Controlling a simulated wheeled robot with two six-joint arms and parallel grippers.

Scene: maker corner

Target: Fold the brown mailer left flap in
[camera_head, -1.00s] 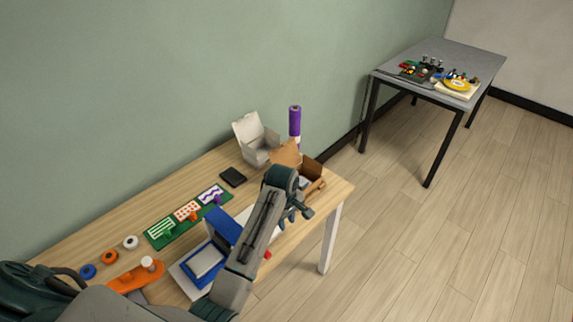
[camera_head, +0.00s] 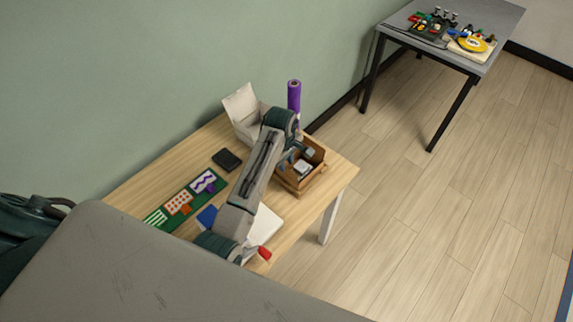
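The brown mailer (camera_head: 318,176) is an open-topped box near the right end of the wooden table, with a small pale item (camera_head: 303,168) inside. My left gripper (camera_head: 304,155) is over the mailer's far left part, close to its rim. The arm and gripper cover the mailer's left side, so I cannot make out the left flap or whether the gripper touches it. The fingers are too small and dark to show whether they are open or shut. My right gripper is not in view.
A white box (camera_head: 241,107) with a raised lid and a purple roll (camera_head: 294,94) stand behind the mailer. A black square (camera_head: 227,160), a green board (camera_head: 157,217) with patterned cards and a blue item (camera_head: 207,216) lie left. A grey table (camera_head: 401,18) stands apart.

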